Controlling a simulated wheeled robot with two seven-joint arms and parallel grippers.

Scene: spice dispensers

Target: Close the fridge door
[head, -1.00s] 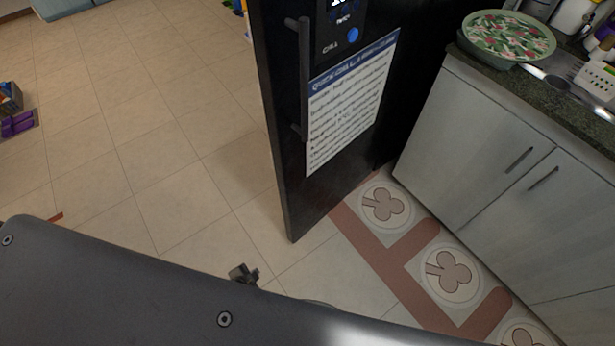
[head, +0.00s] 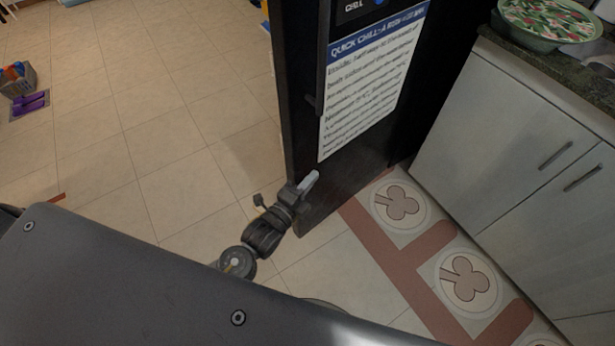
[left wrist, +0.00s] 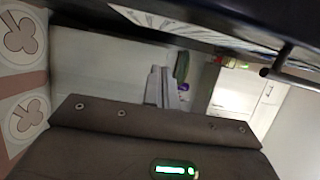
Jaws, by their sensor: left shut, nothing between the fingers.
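The black fridge door (head: 345,170) stands in the middle of the head view, its free edge toward me. It carries a white and blue notice (head: 372,85) and a dark bar handle (head: 314,70); it appears swung out, and the fridge interior is hidden. My left gripper (head: 310,183) is shut and empty, overlapping the lower front of the door near its free edge; I cannot tell whether it touches. In the left wrist view, the grey fingers (left wrist: 160,86) are together, with the dark door (left wrist: 200,18) and its handle (left wrist: 277,66) above. My right gripper is not in view.
Grey cabinets (head: 515,150) with a counter stand at the right, with a green patterned bowl (head: 550,20) on top. A basket (head: 20,78) and a purple item (head: 30,104) lie far left. The tiled floor left of the door is clear.

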